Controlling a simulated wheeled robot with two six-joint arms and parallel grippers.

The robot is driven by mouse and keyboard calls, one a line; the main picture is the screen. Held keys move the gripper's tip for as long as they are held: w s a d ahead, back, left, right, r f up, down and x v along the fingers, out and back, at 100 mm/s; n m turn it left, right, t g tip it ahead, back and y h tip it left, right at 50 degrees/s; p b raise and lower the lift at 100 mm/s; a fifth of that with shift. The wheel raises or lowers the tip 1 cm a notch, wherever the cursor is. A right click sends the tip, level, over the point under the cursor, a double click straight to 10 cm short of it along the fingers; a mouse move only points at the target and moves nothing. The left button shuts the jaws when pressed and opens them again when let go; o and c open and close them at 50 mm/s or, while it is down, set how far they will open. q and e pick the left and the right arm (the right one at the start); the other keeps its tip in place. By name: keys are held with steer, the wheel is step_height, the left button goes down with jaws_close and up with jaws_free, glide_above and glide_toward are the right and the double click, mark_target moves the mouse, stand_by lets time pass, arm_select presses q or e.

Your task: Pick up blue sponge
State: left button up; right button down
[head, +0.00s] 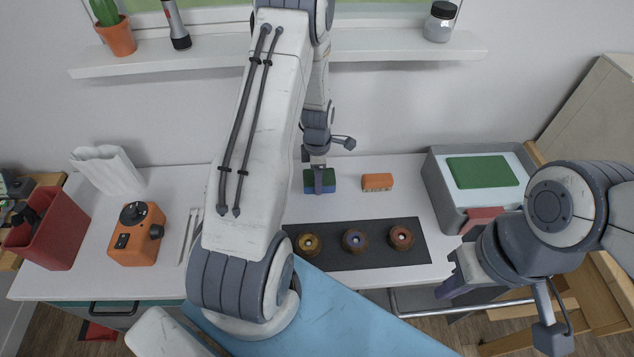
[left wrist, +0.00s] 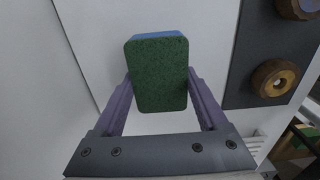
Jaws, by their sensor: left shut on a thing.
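The blue sponge (head: 310,187) has a green scouring side and is at the back of the white counter, left of an orange sponge. My left gripper (head: 319,184) reaches down over it and is shut on it. In the left wrist view the sponge (left wrist: 158,75) sits between the two purple fingers (left wrist: 160,95), green side facing the camera and a strip of blue along its far edge. I cannot tell whether it is clear of the counter. My right gripper (head: 450,285) is at the front right, away from the sponge; its finger spacing is unclear.
The orange sponge (head: 377,182) lies close by on the right. A dark mat (head: 365,258) with three round wooden pieces lies in front. A grey bin (head: 437,190) with a green item stands right. An orange device (head: 138,240) and a white vase (head: 108,172) stand left.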

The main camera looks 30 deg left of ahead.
arm_select(q)
steer(key=shift+w+r+b, duration=0.1)
steer(key=shift+r+b, duration=0.25)
steer(key=shift+r, duration=0.5)
steer(key=d+r+b, duration=0.2)
steer(key=d+r, duration=0.5)
steer(key=d, duration=0.4)
steer(key=shift+d+b, duration=0.35)
steer(key=shift+b, duration=0.05)
